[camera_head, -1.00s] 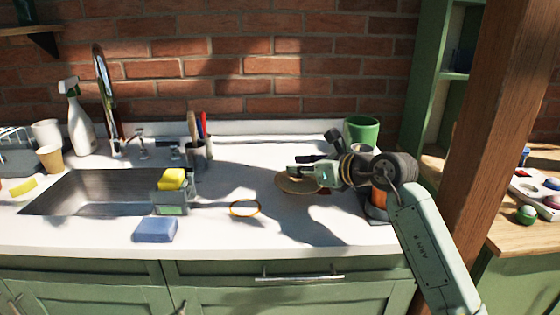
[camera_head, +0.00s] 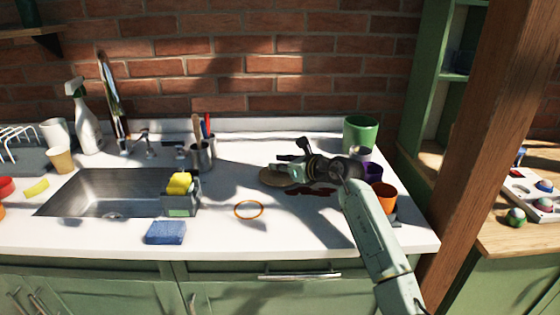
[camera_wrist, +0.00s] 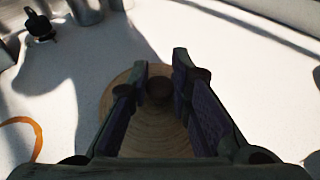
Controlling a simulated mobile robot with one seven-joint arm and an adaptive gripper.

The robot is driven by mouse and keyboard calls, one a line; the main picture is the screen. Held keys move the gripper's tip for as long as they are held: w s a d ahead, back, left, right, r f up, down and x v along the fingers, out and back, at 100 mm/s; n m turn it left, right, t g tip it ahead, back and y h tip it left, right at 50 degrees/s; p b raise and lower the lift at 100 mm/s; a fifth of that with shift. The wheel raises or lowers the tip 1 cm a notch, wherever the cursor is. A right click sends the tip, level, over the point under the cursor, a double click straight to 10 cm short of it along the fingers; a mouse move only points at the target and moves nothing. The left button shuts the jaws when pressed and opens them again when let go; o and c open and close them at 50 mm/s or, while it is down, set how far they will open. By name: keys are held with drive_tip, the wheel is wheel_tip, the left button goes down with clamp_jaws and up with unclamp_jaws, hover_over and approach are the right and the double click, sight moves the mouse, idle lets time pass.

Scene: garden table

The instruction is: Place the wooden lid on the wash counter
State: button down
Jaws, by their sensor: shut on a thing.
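The wooden lid (camera_head: 268,181) is a flat round disc over the white wash counter (camera_head: 225,232), right of the sink and toward the back. In the wrist view the lid (camera_wrist: 150,134) shows its rings and a dark knob in the middle. My gripper (camera_head: 278,172) reaches in from the right and is shut on the lid's knob; in the wrist view its two fingers (camera_wrist: 161,80) stand on either side of the knob. The lid looks level and close to the counter, but I cannot tell whether it touches.
An orange ring (camera_head: 248,209) lies in front of the lid. The sink (camera_head: 100,193), a sponge caddy (camera_head: 181,203) and a blue sponge (camera_head: 166,232) are left. A utensil cup (camera_head: 202,155) stands behind. Green (camera_head: 360,132) and orange (camera_head: 384,198) cups stand right. A dark red patch (camera_head: 312,191) marks the counter.

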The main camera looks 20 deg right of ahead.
drive_tip(key=c, duration=1.5)
unclamp_jaws()
drive_tip(key=shift+o, duration=0.2)
drive_tip(key=shift+s, duration=0.1)
drive_tip(key=b+v, duration=0.4)
drive_tip(key=v, duration=0.8)
